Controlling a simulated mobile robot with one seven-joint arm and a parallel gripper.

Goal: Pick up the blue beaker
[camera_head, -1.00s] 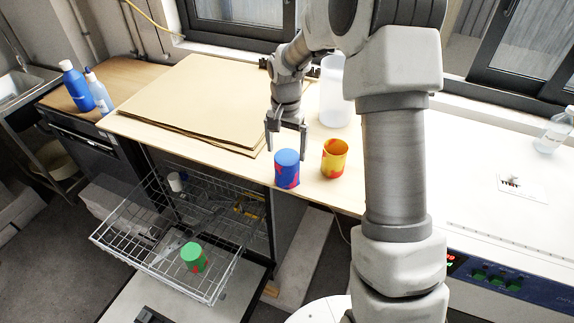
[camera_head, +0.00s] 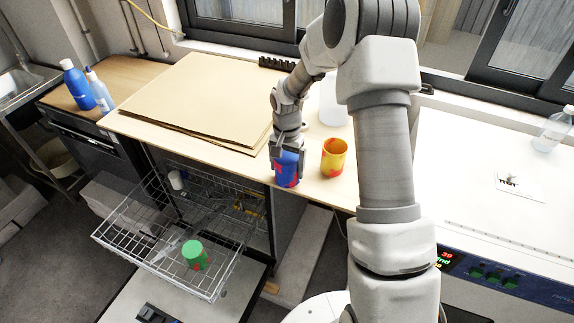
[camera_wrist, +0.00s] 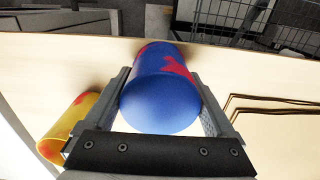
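The blue beaker (camera_head: 287,177), blue with red patches, stands upright near the front edge of the wooden counter (camera_head: 230,155). Its plain blue top face fills the middle of the wrist view (camera_wrist: 160,103). My gripper (camera_head: 287,160) is over it from above, with one finger on each side of the beaker in the wrist view (camera_wrist: 162,95). The fingers are spread wide, and I see no clear sign of them squeezing it. A yellow beaker with red patches (camera_head: 334,158) stands just right of it and shows at lower left in the wrist view (camera_wrist: 70,128).
Below the counter, an open dishwasher's wire rack (camera_head: 135,235) holds a green beaker (camera_head: 194,254). Brown boards (camera_head: 195,100) lie left of my gripper. A translucent container (camera_head: 333,105) stands behind the yellow beaker. Blue bottles (camera_head: 77,85) stand far left.

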